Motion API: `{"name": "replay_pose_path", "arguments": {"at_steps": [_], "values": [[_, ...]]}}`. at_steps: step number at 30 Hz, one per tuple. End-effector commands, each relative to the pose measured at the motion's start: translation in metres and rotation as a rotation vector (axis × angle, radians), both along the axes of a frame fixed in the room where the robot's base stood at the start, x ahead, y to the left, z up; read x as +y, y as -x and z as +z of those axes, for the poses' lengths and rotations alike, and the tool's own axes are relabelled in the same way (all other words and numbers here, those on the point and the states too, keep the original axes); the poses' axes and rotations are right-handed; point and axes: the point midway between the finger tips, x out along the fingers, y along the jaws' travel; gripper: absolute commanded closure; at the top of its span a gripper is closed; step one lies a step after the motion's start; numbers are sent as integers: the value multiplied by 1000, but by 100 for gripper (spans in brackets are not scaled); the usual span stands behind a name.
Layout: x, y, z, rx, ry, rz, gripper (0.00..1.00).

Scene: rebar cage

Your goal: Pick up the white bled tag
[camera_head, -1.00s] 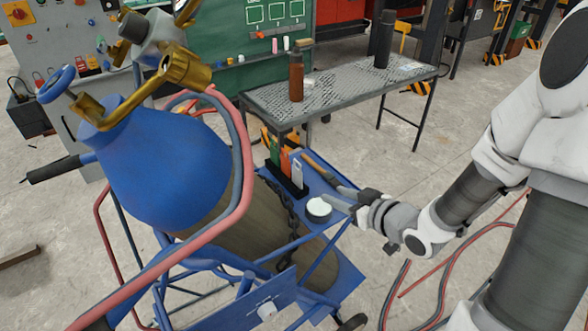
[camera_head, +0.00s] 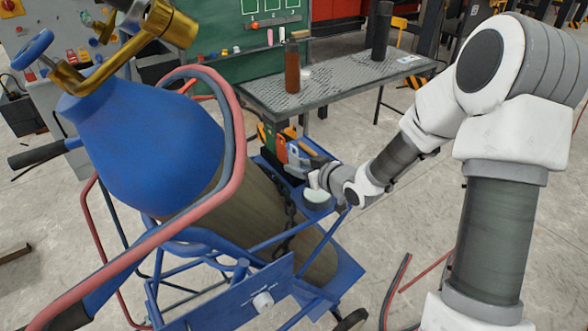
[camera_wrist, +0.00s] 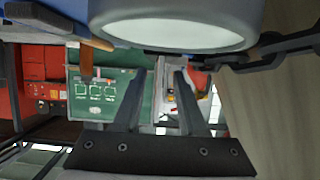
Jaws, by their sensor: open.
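The white bled tag (camera_head: 293,154) stands at the near end of a row of tags in a dark holder on the blue cart shelf; its lower part is hard to make out. Green and orange tags (camera_head: 279,146) stand beside it. My gripper (camera_head: 303,167) is right next to the white tag in the head view, and I cannot tell whether it touches it. In the wrist view my gripper (camera_wrist: 159,75) has its two fingers apart with nothing clearly held between them. I cannot make out the white tag in the wrist view.
A round tin with a pale top (camera_head: 317,197) sits just below my gripper and looms at the top of the wrist view (camera_wrist: 180,30). A wooden handle (camera_head: 308,148) is close behind. The blue gas cylinder (camera_head: 150,150) and a chain (camera_head: 290,212) are at left.

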Motion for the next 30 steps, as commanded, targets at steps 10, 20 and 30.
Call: {"name": "replay_pose_path", "arguments": {"at_steps": [10, 20, 30], "values": [[12, -18, -9, 1, 0, 0, 59], [12, -18, -9, 1, 1, 0, 100], [12, -18, -9, 0, 0, 0, 100]]}}
